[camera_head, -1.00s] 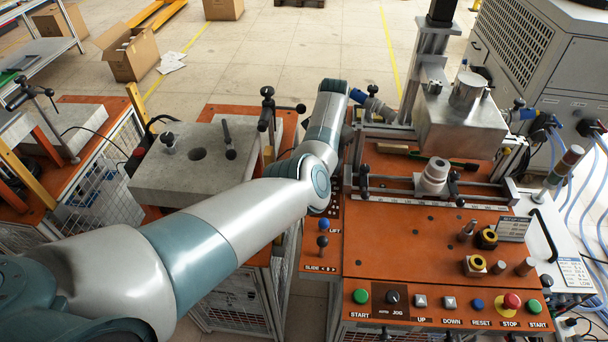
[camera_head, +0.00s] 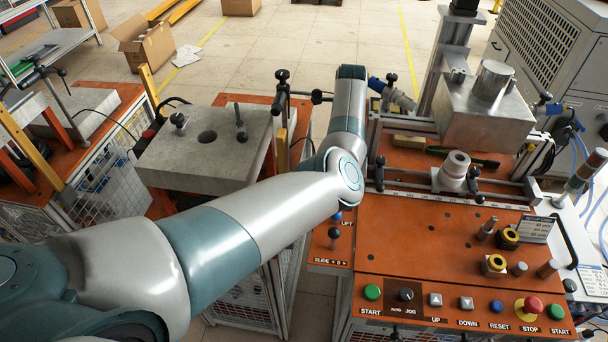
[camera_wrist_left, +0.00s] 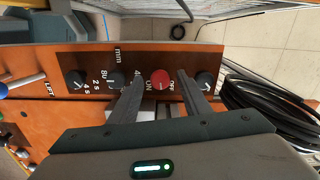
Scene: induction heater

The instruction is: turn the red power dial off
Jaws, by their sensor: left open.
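The red power dial (camera_wrist_left: 160,79) is on a dark panel in the left wrist view, with OFF printed on its right and ON on its left. I cannot tell which mark the dial points to. My left gripper (camera_wrist_left: 160,76) is open, with one finger on each side of the dial in the picture. I cannot tell whether the fingers touch it or how far above it they are. Black knobs (camera_wrist_left: 116,80) (camera_wrist_left: 205,81) sit on either side of the fingers. In the head view my left arm reaches over the bench; its gripper and the dial are hidden. My right gripper is not in view.
The orange bench top (camera_head: 420,250) carries a button row with a red stop button (camera_head: 528,308). A metal block (camera_head: 485,110) stands above the slide rails. A grey slab (camera_head: 205,150) is left of my arm. Black cables (camera_wrist_left: 265,115) hang right of the panel.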

